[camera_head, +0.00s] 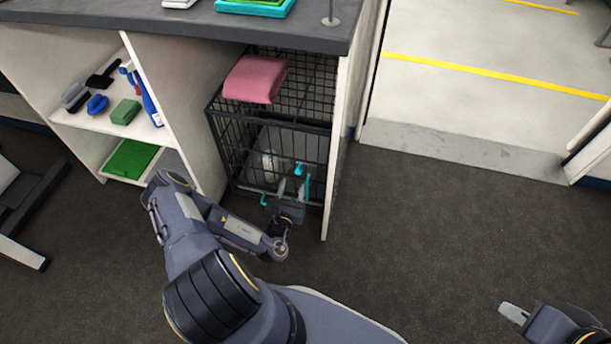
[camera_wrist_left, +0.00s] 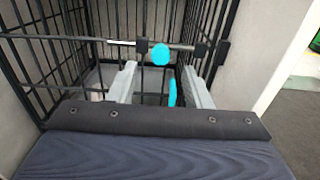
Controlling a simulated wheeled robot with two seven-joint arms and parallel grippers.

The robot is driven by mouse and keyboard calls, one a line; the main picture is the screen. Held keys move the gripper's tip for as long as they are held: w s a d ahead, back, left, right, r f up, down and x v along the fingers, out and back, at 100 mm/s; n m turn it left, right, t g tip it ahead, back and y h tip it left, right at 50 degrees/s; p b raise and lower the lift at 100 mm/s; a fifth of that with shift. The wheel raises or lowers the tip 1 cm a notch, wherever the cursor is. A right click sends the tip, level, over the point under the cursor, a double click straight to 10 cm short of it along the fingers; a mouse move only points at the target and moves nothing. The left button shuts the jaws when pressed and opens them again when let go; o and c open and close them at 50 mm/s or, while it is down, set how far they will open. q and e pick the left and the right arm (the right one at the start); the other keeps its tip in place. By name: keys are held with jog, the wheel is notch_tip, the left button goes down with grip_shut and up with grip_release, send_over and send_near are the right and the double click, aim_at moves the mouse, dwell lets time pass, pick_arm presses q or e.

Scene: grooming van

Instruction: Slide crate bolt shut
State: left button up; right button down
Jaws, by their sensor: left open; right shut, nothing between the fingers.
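The black wire crate (camera_head: 228,152) stands under the counter, its barred front facing me. In the left wrist view, its bolt (camera_wrist_left: 120,42) is a silver rod lying across the bars through black brackets (camera_wrist_left: 201,47), with a round turquoise knob (camera_wrist_left: 160,54). A turquoise knob also shows in the head view (camera_head: 299,168). My left gripper (camera_head: 290,188) is open at the crate front; in the wrist view its fingers (camera_wrist_left: 159,70) stand either side of the knob, and contact cannot be told. My right gripper (camera_head: 513,312) is shut and empty, low at the right, far from the crate.
A folded pink towel (camera_head: 255,79) lies on the crate. A white panel (camera_head: 338,150) stands close on the crate's right. Shelves (camera_head: 90,122) with brushes and a green block stand at the left. The dark floor (camera_head: 430,220) to the right is clear, up to the doorway.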

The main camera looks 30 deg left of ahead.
aim_at(298, 173)
pick_arm(q)
jog(key=b+x, duration=0.2)
jog(key=x, duration=0.3)
jog(key=shift+w, duration=0.3)
jog(key=shift+w+a+r, duration=0.1)
jog(key=shift+w+a, duration=0.1)
jog(key=shift+w, duration=0.5)
